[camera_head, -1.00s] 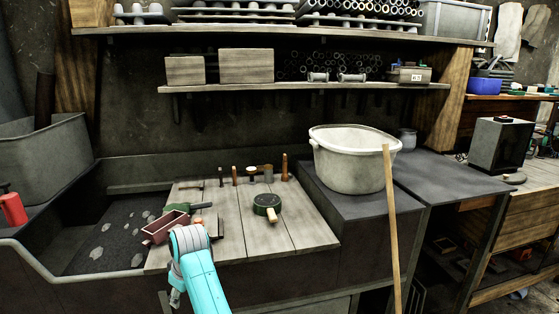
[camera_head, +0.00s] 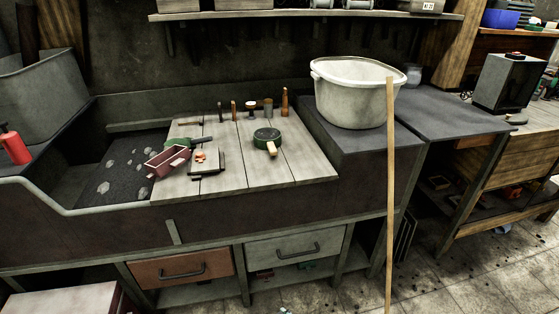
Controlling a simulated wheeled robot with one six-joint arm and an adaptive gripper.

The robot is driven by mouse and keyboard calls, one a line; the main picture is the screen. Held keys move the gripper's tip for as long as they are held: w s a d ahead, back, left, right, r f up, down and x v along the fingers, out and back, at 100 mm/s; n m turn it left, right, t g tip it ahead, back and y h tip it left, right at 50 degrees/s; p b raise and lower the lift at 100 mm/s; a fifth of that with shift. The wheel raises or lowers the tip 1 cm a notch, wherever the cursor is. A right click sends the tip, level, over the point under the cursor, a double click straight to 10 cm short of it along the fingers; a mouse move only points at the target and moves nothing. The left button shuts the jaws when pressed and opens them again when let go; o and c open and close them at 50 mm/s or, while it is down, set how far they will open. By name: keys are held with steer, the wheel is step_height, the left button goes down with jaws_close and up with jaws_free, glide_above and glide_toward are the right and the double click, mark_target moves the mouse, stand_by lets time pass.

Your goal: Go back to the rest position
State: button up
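My gripper and arm do not show in the present view. The wooden work board (camera_head: 230,180) lies on the bench. On it are a reddish open box (camera_head: 166,163), a small dark-framed piece (camera_head: 206,162) with an orange top part, and a round green tool (camera_head: 267,138) with a wooden handle. Several small upright tools, among them a wooden one (camera_head: 285,102), stand along its back edge.
A large pale tub (camera_head: 352,97) stands on the bench right of the board. A long wooden pole (camera_head: 390,220) leans upright in front of it. Drawers (camera_head: 180,268) sit below. Floor (camera_head: 450,280) is open at the lower right.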

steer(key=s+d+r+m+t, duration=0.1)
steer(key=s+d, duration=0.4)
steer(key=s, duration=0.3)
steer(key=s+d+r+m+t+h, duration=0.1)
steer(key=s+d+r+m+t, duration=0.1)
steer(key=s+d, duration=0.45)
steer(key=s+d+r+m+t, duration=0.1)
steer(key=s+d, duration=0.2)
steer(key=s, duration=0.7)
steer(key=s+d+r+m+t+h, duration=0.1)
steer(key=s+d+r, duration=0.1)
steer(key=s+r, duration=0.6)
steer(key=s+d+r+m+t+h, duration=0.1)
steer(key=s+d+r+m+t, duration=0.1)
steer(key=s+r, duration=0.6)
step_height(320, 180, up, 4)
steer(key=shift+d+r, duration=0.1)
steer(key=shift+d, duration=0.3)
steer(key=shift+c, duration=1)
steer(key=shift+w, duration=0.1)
